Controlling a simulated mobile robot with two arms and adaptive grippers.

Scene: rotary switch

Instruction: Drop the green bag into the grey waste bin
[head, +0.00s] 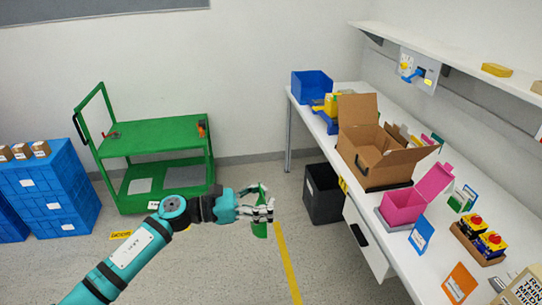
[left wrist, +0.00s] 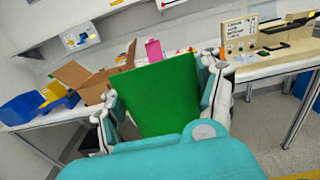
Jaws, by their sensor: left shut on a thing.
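The green bag (head: 262,222) is a flat green piece held in my left gripper (head: 258,207), in the middle of the head view. In the left wrist view the green bag (left wrist: 162,95) fills the space between the two fingers of the left gripper (left wrist: 165,100). The gripper is shut on it, and the bag hangs in the air. The grey waste bin (head: 323,194) is dark and open-topped, and stands on the floor by the workbench, right of the gripper. The bag and bin are apart in the head view. My right gripper is not in view.
The white workbench (head: 372,205) runs along the right, carrying a cardboard box (head: 375,160), a pink box (head: 402,207) and a blue bin (head: 312,85). A green cart (head: 155,140) and blue crates (head: 55,190) stand at the left. A yellow floor line (head: 288,265) crosses the clear floor.

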